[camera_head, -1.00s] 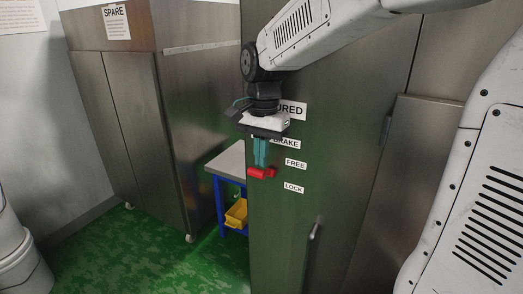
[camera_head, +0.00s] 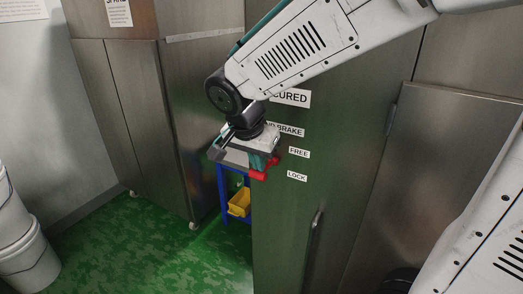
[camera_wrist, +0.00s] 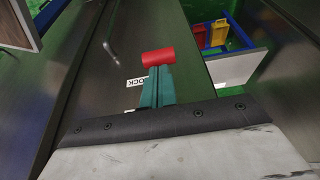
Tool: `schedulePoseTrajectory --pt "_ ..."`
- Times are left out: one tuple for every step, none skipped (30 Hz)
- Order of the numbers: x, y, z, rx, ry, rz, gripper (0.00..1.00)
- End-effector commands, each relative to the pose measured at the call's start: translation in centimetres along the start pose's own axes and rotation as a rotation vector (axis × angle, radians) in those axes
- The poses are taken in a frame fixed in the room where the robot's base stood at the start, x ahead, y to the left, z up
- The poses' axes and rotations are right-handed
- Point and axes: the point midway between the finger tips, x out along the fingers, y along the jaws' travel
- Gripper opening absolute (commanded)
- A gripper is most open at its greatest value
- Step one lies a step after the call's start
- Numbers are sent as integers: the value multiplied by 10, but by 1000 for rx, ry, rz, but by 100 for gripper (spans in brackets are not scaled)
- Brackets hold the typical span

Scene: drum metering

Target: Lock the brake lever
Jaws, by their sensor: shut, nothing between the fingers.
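The red brake lever (camera_head: 259,175) sticks out from the left edge of the dark green cabinet front. Its grip end is roughly level with the LOCK label (camera_head: 297,176) and below the FREE label (camera_head: 299,152). My gripper (camera_head: 257,165) is directly above the lever, pointing down, with its teal fingers shut and empty. In the wrist view, the lever's red cylindrical grip (camera_wrist: 158,57) lies just past the closed fingertips (camera_wrist: 158,70). The fingers appear to touch it or nearly so. The lever's pivot is not clearly visible.
A vertical bar handle (camera_head: 315,232) stands lower on the green cabinet. A blue-framed table (camera_head: 222,190) with a yellow bin (camera_head: 240,203) is behind, left of the lever. A steel cabinet (camera_head: 130,130) stands further left. White buckets (camera_head: 25,245) stand at lower left. Green floor between is clear.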

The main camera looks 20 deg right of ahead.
Motion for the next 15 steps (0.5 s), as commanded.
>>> schedulePoseTrajectory --pt "4 0 3 2 -5 2 0" --pt "6 0 5 2 -5 3 0" --pt "8 1 8 2 -6 3 0" --pt "10 0 10 2 -6 3 0" --pt "12 0 12 2 -7 2 0" --pt "15 0 14 3 -7 2 0" --pt "17 0 16 2 -7 3 0" --pt "20 0 18 2 -8 3 0" --pt "23 0 20 2 -8 4 0" --pt "25 0 21 2 -8 3 0" --pt "27 0 22 3 -7 3 0" --pt "30 0 24 3 -7 3 0" --pt "31 0 24 3 -7 3 0" --pt "33 0 26 3 -7 3 0" --pt "36 0 27 3 -7 3 0"
